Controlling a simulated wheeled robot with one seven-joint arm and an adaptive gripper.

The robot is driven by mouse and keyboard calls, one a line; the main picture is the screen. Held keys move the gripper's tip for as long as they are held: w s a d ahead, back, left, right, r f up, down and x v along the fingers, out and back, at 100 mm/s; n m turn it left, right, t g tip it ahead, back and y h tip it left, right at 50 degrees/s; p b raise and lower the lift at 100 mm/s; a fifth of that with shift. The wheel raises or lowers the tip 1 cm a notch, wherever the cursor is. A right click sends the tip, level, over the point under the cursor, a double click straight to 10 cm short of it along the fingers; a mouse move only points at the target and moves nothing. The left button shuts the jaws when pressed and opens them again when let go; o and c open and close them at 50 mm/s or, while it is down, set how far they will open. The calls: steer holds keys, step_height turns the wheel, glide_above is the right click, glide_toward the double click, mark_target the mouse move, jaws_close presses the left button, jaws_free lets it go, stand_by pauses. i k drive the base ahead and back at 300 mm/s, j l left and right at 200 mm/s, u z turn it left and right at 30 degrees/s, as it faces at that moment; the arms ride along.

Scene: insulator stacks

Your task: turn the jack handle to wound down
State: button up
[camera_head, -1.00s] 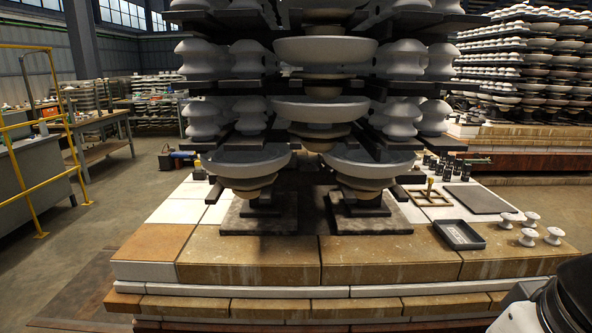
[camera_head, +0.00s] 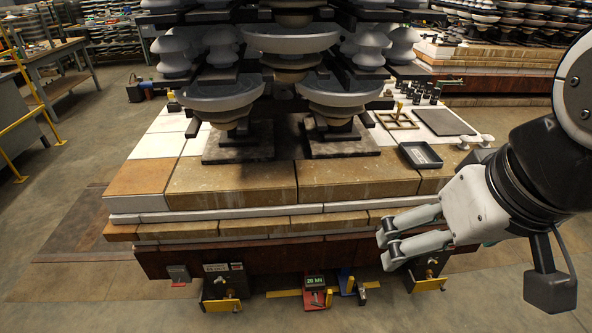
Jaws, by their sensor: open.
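Two dark jack-like units with yellow parts sit low under the front of the kiln-car deck. The left unit (camera_head: 222,287) is below the deck's left half. The right unit (camera_head: 426,276) is just below and right of my gripper (camera_head: 386,249). Small pale knob-like fittings show on both, but I cannot tell which part is the jack handle or how it is turned. My gripper is open and empty, its two fingers pointing left in front of the brick edge. My wrist partly covers the deck's right end.
Stacked insulators (camera_head: 290,70) stand on the brick deck (camera_head: 240,185). Low at the front are a small lit display (camera_head: 315,281) and red and blue items. A black tray (camera_head: 420,155) lies on the deck. Floor at left front (camera_head: 70,285) is clear.

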mark_target(316, 303)
steer(key=k+j, duration=0.25)
steer(key=i+j, duration=0.1)
steer(key=j, duration=0.2)
steer(key=i+j, duration=0.15)
steer(key=j, duration=0.15)
steer(key=i+j, duration=0.1)
steer(key=j, duration=0.25)
steer(key=i+j, duration=0.15)
steer(key=j, duration=0.15)
steer(key=z, duration=0.05)
